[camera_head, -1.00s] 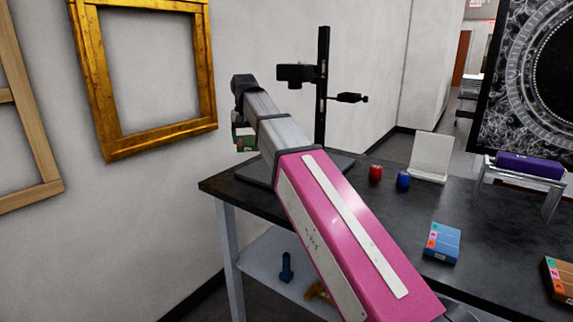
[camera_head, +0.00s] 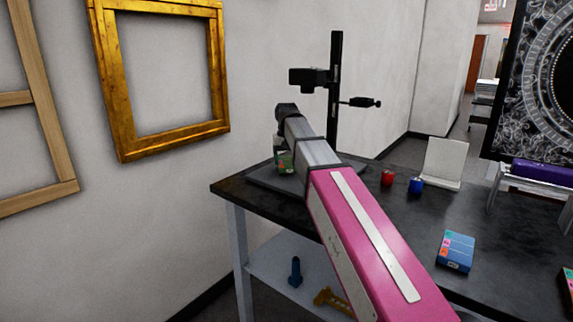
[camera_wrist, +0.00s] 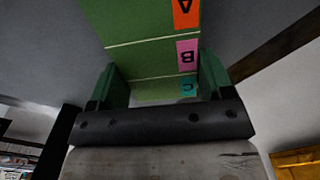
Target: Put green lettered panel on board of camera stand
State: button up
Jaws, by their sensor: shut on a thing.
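The green lettered panel (camera_wrist: 150,30) fills the top middle of the wrist view, with orange, pink and teal tabs marked A, B and C. My gripper (camera_wrist: 160,88) is shut on it, one finger on each side. In the head view a small part of the panel (camera_head: 285,162) shows below my wrist; my arm hides the rest. The camera stand (camera_head: 335,85) has a black upright post with a camera head. Its dark grey board (camera_head: 270,182) lies on the table, partly behind my arm. The panel is over the board's left part; I cannot tell whether they touch.
The black table (camera_head: 400,225) holds a red jar (camera_head: 387,178), a blue jar (camera_head: 416,185), a white rest (camera_head: 442,160) and a blue lettered box (camera_head: 455,251). A gold frame (camera_head: 122,110) hangs on the left wall. The stand's side arm (camera_head: 362,102) juts right.

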aim_at(287, 160)
jog(key=shift+f, duration=0.95)
jog(key=shift+f, duration=0.1)
jog(key=o, duration=1)
jog(key=shift+r, duration=3.9)
